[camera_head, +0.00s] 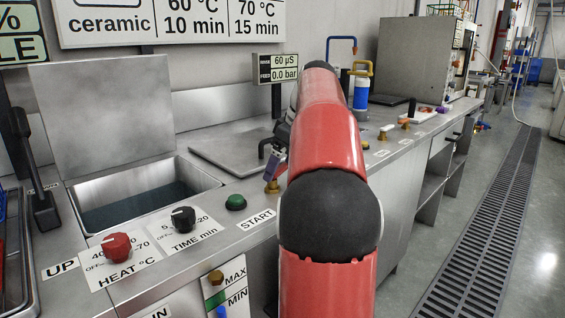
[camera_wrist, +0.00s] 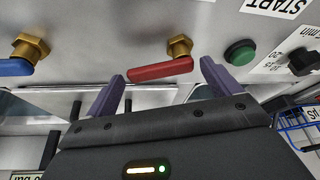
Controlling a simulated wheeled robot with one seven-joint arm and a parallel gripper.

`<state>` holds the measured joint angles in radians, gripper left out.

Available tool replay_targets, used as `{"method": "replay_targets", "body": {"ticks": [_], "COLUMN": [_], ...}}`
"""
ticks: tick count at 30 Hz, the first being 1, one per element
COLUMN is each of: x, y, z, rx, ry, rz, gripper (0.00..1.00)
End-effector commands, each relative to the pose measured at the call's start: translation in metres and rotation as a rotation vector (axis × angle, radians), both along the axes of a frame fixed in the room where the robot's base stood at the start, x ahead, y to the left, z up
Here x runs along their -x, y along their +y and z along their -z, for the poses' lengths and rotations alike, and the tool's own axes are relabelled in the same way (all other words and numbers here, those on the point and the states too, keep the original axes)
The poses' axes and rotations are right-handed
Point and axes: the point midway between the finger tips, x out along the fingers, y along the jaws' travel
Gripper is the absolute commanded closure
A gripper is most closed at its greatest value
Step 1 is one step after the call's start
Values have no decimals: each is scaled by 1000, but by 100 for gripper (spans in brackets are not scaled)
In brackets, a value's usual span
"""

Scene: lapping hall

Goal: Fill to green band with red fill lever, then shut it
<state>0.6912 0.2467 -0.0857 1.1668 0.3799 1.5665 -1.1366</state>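The red fill lever (camera_wrist: 160,70) shows in the wrist view on a brass valve (camera_wrist: 180,46), pointing sideways. My gripper (camera_wrist: 163,73) is open, with its two purple fingertips on either side of the lever; I see no clear contact. The open tank (camera_head: 150,170) holds dark liquid.
A blue lever (camera_wrist: 16,67) on another brass valve and a green button (camera_wrist: 240,52) flank the red lever. The heat knob (camera_head: 116,245) and time knob (camera_head: 183,218) sit left. A display (camera_head: 278,68) reads 60 µS, 0.0 bar.

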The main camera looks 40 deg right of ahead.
Motion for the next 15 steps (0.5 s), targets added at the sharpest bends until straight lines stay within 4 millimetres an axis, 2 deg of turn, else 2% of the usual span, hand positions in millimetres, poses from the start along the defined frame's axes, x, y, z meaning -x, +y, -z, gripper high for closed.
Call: {"method": "replay_targets", "body": {"ticks": [2,11,15], "x": [0,0,1], "y": [0,0,1], "z": [0,0,-1], "rx": [0,-1,0], "ry": [0,0,0], "rz": [0,0,22], "gripper": [22,61,64]}}
